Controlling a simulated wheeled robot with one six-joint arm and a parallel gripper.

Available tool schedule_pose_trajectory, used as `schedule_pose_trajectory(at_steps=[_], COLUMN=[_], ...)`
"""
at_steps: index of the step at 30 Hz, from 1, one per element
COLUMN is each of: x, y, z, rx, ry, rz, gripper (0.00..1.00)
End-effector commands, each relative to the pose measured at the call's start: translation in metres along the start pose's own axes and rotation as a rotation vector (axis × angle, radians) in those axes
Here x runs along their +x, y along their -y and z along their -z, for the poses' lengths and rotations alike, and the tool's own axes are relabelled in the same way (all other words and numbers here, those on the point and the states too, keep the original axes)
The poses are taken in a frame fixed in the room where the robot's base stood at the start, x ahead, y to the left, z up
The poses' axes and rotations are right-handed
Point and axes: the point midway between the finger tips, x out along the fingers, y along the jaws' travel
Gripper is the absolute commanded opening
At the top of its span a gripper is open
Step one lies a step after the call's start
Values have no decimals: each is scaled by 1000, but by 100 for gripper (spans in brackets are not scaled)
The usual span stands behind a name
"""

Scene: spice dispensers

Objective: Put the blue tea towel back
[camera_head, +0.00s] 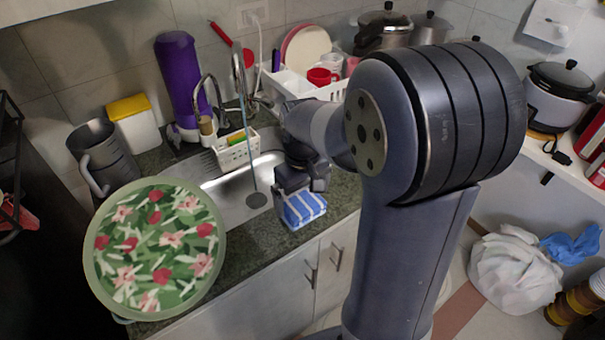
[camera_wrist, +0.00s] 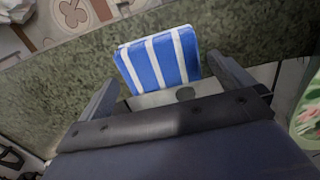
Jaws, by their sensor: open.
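The blue tea towel (camera_head: 303,208) has white stripes and lies at the front edge of the counter, by the near rim of the sink. In the wrist view the towel (camera_wrist: 158,60) sits across the counter edge, between and just beyond my fingertips. My gripper (camera_head: 300,180) is right above and behind the towel in the head view. In the wrist view my gripper (camera_wrist: 170,82) is open, with one finger on each side of the towel. I cannot tell whether the fingers touch the cloth.
A floral round tray (camera_head: 155,250) covers the left counter. The steel sink (camera_head: 230,195) has a white sponge caddy (camera_head: 237,150) behind it. A white dish rack (camera_head: 290,85) holds a red mug (camera_head: 322,76). Cabinet doors (camera_head: 290,285) are below the counter.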

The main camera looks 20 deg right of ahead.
Motion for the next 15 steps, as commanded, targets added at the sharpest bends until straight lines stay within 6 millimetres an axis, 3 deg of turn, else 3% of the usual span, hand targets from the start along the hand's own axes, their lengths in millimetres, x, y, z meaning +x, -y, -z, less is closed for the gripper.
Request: schedule_pose_trajectory(at_steps=[3, 9, 15], x=[-29, -68, -87], y=[0, 0, 0], z=[1, 1, 0], rx=[0, 0, 0], ry=[-7, -4, -1], rz=[-2, -1, 0], gripper=[100, 100, 100])
